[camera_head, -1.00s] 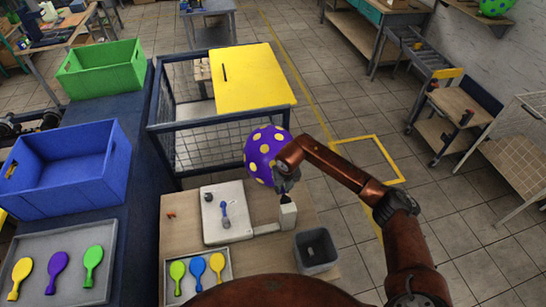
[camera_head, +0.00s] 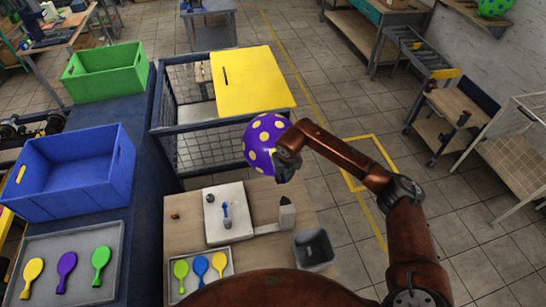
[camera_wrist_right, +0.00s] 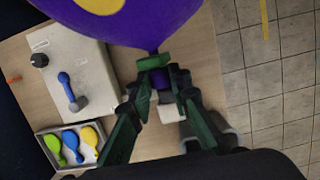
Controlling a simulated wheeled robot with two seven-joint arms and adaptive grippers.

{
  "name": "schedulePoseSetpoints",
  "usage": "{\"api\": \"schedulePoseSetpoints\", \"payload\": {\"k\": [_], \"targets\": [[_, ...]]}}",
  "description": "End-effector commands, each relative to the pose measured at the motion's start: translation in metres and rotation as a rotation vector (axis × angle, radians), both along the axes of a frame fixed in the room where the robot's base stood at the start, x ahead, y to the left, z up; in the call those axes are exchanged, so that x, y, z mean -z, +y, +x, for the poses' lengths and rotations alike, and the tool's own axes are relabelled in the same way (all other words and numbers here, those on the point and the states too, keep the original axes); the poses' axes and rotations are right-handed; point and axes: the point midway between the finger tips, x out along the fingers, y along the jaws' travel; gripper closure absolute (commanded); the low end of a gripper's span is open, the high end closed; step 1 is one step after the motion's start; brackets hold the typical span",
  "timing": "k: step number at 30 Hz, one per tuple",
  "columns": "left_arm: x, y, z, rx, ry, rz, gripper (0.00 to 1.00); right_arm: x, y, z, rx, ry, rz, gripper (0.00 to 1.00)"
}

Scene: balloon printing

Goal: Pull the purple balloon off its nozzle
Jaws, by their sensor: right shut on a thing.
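The purple balloon with yellow dots (camera_head: 258,146) is inflated and hangs from my right gripper (camera_head: 284,178). In the right wrist view the balloon (camera_wrist_right: 135,25) fills the top, and the gripper's green fingers (camera_wrist_right: 153,64) are shut on its neck. The nozzle, a white block with a dark tip (camera_head: 287,213), stands on the wooden table below the gripper. In the head view a gap shows between the gripper and the nozzle tip. In the wrist view the block (camera_wrist_right: 168,112) is partly hidden by the fingers. My left gripper is not in view.
A white base plate (camera_head: 226,232) and a tray (camera_head: 203,272) of small flat balloons lie on the table (camera_head: 180,212). A grey bin (camera_head: 314,249) stands right of the nozzle. Blue (camera_head: 68,190) and green (camera_head: 105,88) crates stand left. A yellow-topped cage (camera_head: 250,78) is behind.

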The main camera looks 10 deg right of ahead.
Motion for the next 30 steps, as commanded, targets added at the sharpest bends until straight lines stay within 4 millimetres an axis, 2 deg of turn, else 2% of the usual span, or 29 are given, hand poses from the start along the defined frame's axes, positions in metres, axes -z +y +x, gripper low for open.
{"api": "schedulePoseSetpoints", "payload": {"k": [21,30], "targets": [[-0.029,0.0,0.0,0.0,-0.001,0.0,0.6,-0.07,0.0,0.0,-0.001,-0.001,-0.001,1.0],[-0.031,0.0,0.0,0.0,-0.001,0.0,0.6,-0.075,0.0,0.0,0.0,0.001,-0.001,1.0]]}}
